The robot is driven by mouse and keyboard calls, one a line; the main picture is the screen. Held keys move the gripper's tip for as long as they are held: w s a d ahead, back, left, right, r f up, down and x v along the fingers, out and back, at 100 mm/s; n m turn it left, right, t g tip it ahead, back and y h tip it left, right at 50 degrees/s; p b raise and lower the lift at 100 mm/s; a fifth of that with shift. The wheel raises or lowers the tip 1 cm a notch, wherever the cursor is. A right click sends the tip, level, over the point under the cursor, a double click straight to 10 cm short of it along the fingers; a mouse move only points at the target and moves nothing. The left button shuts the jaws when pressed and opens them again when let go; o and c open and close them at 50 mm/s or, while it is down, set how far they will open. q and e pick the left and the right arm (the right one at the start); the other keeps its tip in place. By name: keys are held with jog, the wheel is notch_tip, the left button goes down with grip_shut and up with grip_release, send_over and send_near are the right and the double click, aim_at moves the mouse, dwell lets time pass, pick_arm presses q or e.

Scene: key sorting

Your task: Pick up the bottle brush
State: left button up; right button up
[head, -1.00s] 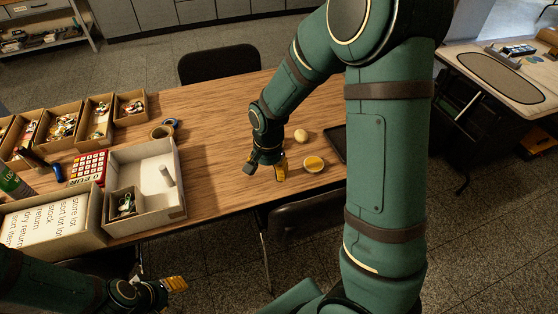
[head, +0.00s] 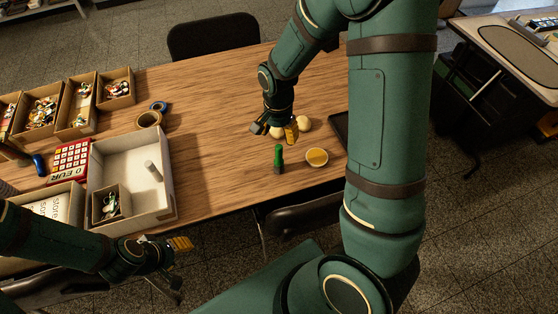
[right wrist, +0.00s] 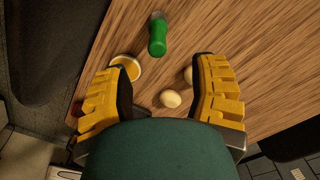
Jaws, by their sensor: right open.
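A short green object with a grey end (head: 278,158) stands or lies on the wooden table, left of a small yellow-filled bowl. I take it for the bottle brush, but no bristles can be made out. In the right wrist view the green object (right wrist: 157,35) is at the top, beyond the fingertips and touched by neither. My right gripper (head: 275,130) is open and empty, above the table and behind the green object in the head view. Its two yellow fingers (right wrist: 160,95) show wide apart. My left gripper (head: 166,246) is off the table's front edge; its jaw opening is unclear.
The small bowl (head: 317,157) and a pale round ball (head: 304,123) are near the right gripper; another ball (right wrist: 170,98) shows between its fingers. A dark tray (head: 339,130) is at right. A white box (head: 125,155) and tape rolls (head: 149,119) are left. The table's middle is clear.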

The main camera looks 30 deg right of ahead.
aim_at(279, 153)
notch_tip(279, 153, down, 4)
jog(key=shift+r+b, duration=0.1)
jog(key=shift+b, duration=0.2)
jog(key=f+b, duration=0.1)
jog(key=f, duration=0.4)
jog(key=shift+s+f, duration=0.15)
jog(key=shift+s, duration=0.05)
grip_shut()
